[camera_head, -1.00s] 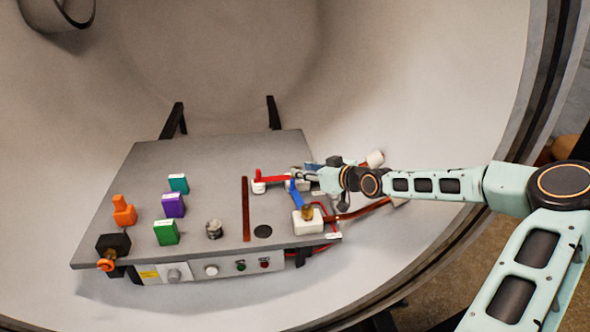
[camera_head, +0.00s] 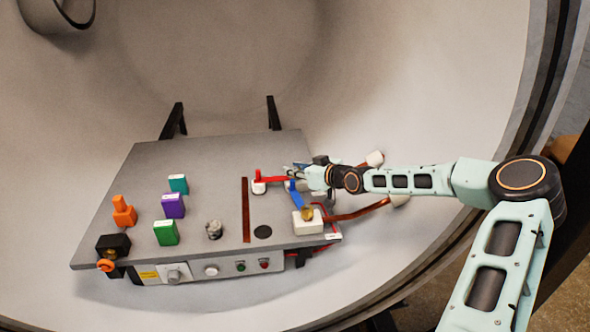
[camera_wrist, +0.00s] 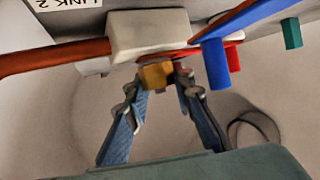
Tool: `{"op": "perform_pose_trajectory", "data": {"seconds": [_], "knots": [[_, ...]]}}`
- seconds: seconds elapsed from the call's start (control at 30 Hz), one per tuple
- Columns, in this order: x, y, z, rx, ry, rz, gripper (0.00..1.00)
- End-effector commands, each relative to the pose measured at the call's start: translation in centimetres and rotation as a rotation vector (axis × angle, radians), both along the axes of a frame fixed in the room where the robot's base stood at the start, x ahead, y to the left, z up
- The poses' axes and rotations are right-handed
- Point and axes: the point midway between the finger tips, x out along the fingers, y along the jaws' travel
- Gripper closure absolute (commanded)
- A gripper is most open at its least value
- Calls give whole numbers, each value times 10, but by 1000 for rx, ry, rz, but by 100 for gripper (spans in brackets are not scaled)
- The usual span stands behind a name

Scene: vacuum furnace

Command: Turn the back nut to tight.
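The back nut (camera_wrist: 157,75) is a small brass block under a white block (camera_wrist: 150,32) in the wrist view. My gripper (camera_wrist: 161,82) has one finger on each side of it; the left finger looks very near or touching, and a narrow gap seems to show at the right. In the head view my gripper (camera_head: 306,174) is at the back right of the grey bench (camera_head: 205,185) and hides the back nut. Another brass nut (camera_head: 307,213) sits on the front white block (camera_head: 308,225).
A red bar (camera_head: 272,179) and a blue bar (camera_head: 294,194) lie close to my gripper. A copper-coloured pipe (camera_head: 360,212) leaves the front block. Orange (camera_head: 124,213), purple (camera_head: 173,206), green (camera_head: 166,233) and teal (camera_head: 178,184) pieces stand on the left. The curved chamber wall surrounds the bench.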

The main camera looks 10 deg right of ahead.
Motion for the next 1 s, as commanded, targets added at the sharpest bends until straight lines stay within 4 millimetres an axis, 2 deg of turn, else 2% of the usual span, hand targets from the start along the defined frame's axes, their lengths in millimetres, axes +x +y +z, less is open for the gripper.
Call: {"op": "perform_pose_trajectory", "data": {"seconds": [0.57, 1.0], "knots": [[-4, 10, -12, -6, 21, -61, 100], [-3, 3, -5, -1, 11, -127, 100]]}}
